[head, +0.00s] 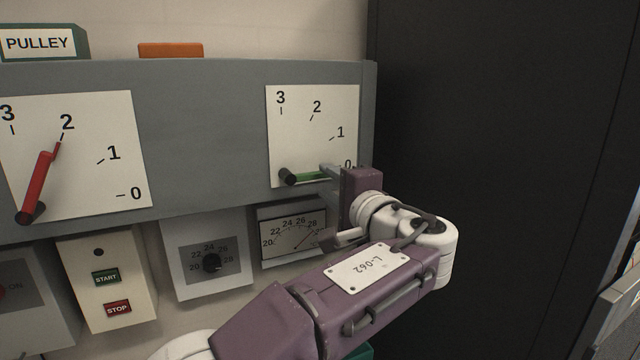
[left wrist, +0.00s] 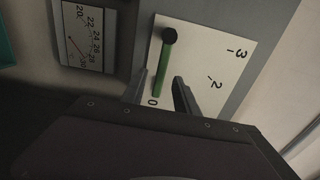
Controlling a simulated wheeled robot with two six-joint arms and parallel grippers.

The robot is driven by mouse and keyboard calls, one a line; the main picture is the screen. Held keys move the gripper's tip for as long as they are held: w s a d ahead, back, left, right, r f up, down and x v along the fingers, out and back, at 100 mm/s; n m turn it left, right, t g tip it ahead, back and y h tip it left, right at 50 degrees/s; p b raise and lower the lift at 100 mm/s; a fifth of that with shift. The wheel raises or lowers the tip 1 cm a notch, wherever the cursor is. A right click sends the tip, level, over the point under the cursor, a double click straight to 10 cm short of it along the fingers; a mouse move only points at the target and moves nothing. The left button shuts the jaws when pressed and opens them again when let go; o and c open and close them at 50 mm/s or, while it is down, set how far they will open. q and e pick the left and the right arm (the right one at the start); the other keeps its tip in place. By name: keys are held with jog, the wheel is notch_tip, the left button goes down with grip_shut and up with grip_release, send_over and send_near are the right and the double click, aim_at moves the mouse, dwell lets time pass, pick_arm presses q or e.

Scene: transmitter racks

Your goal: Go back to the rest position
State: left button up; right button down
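The green lever (head: 308,176) on the right dial plate (head: 300,130) points right, near the 0 mark, from its black pivot. My left gripper (head: 334,205) is at the lever's free end. In the left wrist view, the left gripper (left wrist: 162,92) has its fingers apart, one on each side of the green lever (left wrist: 163,70), with gaps showing. In the head view my gripper's body hides the lever's tip and part of the 0. My right gripper is not in view.
A red lever (head: 40,180) on the left dial plate (head: 95,165) points near 2. Below are a START/STOP box (head: 105,285), a knob box (head: 208,260) and a meter (head: 290,232), close to my left arm. A dark cabinet (head: 500,150) stands at right.

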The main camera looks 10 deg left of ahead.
pick_arm(q)
jog(key=v, duration=0.4)
jog(key=shift+a, duration=0.1)
jog(key=a+f+g+h, duration=0.2)
jog(key=a+f+g, duration=0.2)
jog(key=f, duration=0.8)
jog(key=a+f+g+h, duration=0.1)
jog(key=a+f+g, duration=0.25)
jog(key=f, duration=0.85)
jog(key=s+a+f+n+g+h, duration=0.2)
jog(key=s+f+n, duration=0.4)
jog(key=s+f, duration=0.4)
jog(key=s+a+f+n+g+h, duration=0.2)
jog(key=s+f+n+g+h, duration=0.2)
jog(key=s+f, duration=0.6)
notch_tip(320, 180, down, 3)
jog(key=shift+a+n+h, duration=0.15)
jog(key=shift+n+h, duration=0.45)
jog(key=shift+n, duration=0.3)
